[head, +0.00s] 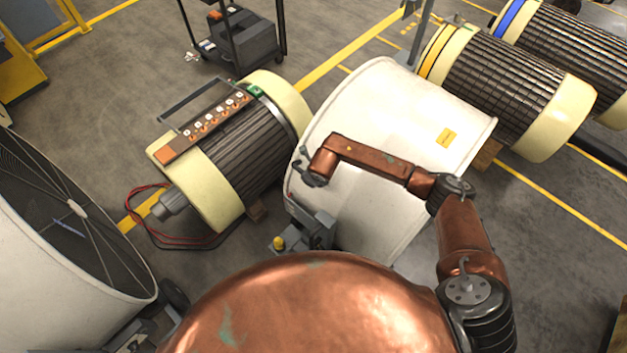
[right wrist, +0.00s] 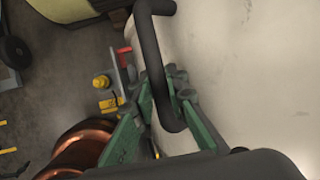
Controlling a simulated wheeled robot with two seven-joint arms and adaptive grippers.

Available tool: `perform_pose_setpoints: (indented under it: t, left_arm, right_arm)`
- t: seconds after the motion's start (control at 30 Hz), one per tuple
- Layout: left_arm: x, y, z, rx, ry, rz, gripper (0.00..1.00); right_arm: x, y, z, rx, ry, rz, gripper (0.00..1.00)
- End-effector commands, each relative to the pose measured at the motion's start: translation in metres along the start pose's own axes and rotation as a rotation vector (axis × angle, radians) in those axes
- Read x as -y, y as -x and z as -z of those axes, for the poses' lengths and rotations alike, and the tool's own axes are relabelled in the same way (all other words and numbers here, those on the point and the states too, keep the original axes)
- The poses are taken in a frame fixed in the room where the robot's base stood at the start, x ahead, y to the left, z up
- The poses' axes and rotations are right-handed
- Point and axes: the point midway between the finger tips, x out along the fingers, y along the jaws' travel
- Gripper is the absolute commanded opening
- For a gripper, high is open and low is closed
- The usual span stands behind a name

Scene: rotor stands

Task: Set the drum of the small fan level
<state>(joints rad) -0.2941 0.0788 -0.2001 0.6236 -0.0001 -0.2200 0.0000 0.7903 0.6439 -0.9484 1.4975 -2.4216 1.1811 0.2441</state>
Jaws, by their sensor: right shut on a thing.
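The small fan's white drum (head: 390,100) lies in the middle of the head view, with a yellow label on its side. Its axis runs aslant in the picture; I cannot tell how far it is off level. A grey stand part with a yellow knob (head: 278,243) shows at its near left side, and also in the right wrist view (right wrist: 101,81). My right gripper (head: 312,179) is at the drum's left edge. In the right wrist view its green fingers (right wrist: 164,92) are shut around a dark bent handle (right wrist: 152,50) beside the white drum wall (right wrist: 260,60). My left gripper is out of view.
A large fan with a dark grille (head: 65,215) stands at the left. A ribbed rotor (head: 245,150) with cream end rings is just left of the drum, red cables beside it. More rotors (head: 510,80) stand at the upper right. A black cart (head: 240,38) is behind.

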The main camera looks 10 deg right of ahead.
Motion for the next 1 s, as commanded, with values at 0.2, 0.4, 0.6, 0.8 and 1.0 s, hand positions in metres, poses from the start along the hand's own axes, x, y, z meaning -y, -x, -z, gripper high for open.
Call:
perform_pose_setpoints:
  t: [0.2,0.4,0.6,0.8,1.0]
  left_arm:
    - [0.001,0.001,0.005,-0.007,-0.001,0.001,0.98]
    - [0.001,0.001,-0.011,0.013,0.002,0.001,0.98]
    - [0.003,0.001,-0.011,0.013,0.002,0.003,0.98]
    - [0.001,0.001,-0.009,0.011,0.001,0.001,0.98]
    - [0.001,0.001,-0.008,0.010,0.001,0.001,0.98]
  right_arm:
    - [0.002,0.002,0.003,-0.006,-0.004,0.000,0.21]
    - [0.000,0.001,0.001,-0.005,-0.002,-0.001,0.21]
    - [0.002,0.013,0.002,-0.004,-0.003,0.001,0.21]
    - [0.002,0.052,0.002,-0.003,-0.001,0.002,0.21]
    - [0.002,0.092,0.002,-0.002,-0.001,0.000,0.21]
